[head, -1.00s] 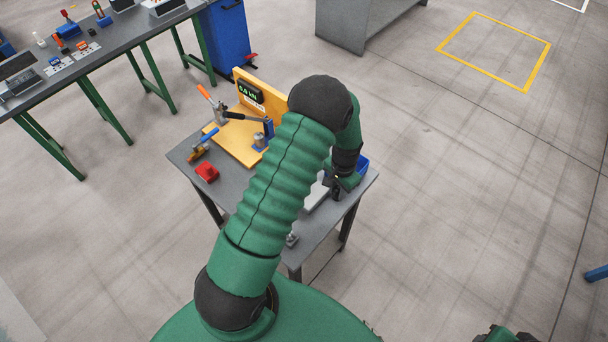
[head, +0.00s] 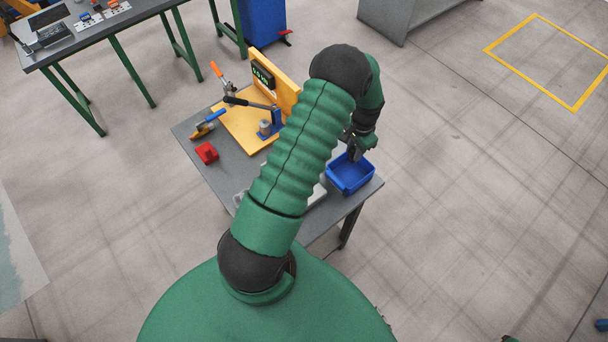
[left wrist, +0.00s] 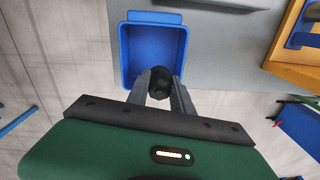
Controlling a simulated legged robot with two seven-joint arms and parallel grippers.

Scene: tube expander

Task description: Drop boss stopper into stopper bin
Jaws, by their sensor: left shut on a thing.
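The blue stopper bin (head: 349,176) stands on the right corner of the small grey table, and its inside looks empty. It also shows in the left wrist view (left wrist: 133,40). My left gripper (head: 356,151) is just behind the bin's far edge in the head view. In the left wrist view my left gripper (left wrist: 160,88) is shut on a dark round stopper (left wrist: 160,76), which overlaps the bin's near rim in the picture. The height above the bin is hard to tell. My right gripper is not in view.
The small table (head: 232,168) also carries a yellow fixture (head: 246,125) with a lever press, a red block (head: 207,153) and a blue-and-orange tool (head: 207,123). My left arm hides part of the table. A longer bench (head: 110,30) stands at upper left.

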